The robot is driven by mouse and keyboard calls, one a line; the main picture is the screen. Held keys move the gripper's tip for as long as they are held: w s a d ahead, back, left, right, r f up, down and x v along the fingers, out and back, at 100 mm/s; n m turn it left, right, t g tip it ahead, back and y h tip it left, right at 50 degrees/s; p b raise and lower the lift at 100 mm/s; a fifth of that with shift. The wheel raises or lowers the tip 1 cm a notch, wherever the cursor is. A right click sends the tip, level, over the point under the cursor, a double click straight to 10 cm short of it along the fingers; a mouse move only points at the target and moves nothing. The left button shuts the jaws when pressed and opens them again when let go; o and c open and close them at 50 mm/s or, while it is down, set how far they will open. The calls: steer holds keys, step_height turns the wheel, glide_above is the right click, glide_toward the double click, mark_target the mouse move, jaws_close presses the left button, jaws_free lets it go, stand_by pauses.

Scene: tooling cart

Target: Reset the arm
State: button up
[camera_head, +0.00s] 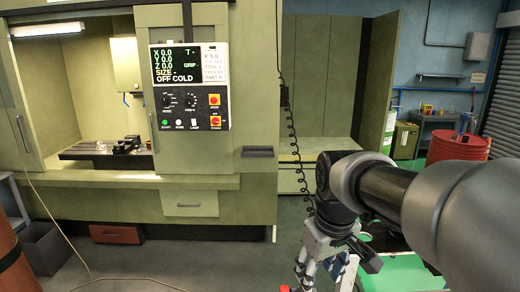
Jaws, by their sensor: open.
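My arm comes in from the right edge and reaches toward the middle of the view. My gripper (337,264) hangs below the dark wrist and points down, with its fingers spread apart. I see nothing between the fingers. Below and behind it are pale and green parts of what may be a cart (348,277), mostly hidden by the gripper and cut off by the lower edge. My forearm hides part of the floor and the things at the right.
A green milling machine (240,120) with a control panel (189,87) stands at the left. A red drum (455,150) and a workbench (437,117) are at the right. A coiled cable (292,130) hangs near the gripper. Open floor (230,262) lies left of it.

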steer(key=s+d+f+m+t+b, duration=0.1)
steer(key=s+f+m, duration=0.1)
steer(key=s, duration=0.7)
steer(key=s+d+f+m+t+b, duration=0.1)
steer(key=s+f+m, duration=0.1)
steer(key=s, duration=0.8)
steer(key=shift+s+f+b, duration=0.25)
steer(key=shift+f+b, duration=0.15)
steer(key=shift+f, duration=0.35)
